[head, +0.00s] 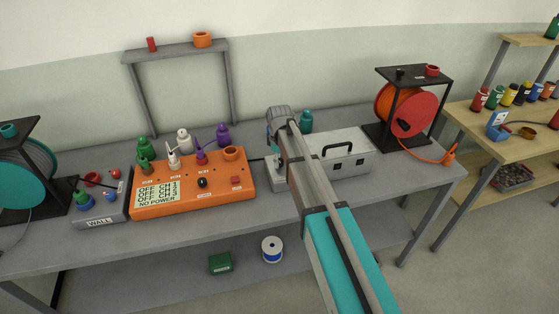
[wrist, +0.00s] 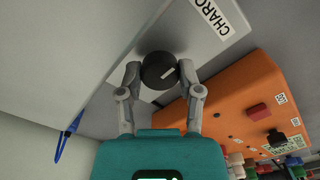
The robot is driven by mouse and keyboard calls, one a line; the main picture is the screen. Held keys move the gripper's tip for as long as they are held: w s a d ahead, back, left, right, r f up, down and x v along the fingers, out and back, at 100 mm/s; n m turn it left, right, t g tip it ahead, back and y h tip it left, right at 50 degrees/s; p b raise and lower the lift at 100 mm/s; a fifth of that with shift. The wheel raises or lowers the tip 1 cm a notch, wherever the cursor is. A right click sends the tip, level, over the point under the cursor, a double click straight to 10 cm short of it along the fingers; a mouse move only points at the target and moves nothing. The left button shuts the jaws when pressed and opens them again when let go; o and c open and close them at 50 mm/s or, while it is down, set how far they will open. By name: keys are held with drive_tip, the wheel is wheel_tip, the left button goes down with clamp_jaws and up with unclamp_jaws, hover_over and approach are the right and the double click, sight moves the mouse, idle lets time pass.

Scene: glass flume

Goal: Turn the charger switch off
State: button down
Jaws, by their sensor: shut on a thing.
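A round black switch knob (wrist: 153,66) with a short white mark sits on that face. The mark slants to the upper right in that view. My gripper (wrist: 159,70) is shut on the knob, one finger on each side.
The orange unit (head: 205,203) stands close left of the charger; its display reads OFF for its channels and NO POWER. Several bottles stand behind and on it. A framed orange reel (head: 390,108) is at right, a grey WALL box (head: 100,213) at left.

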idle(0.4)
drive_tip(key=shift+c, duration=1.3)
unclamp_jaws()
drive_tip(key=shift+m, duration=0.3)
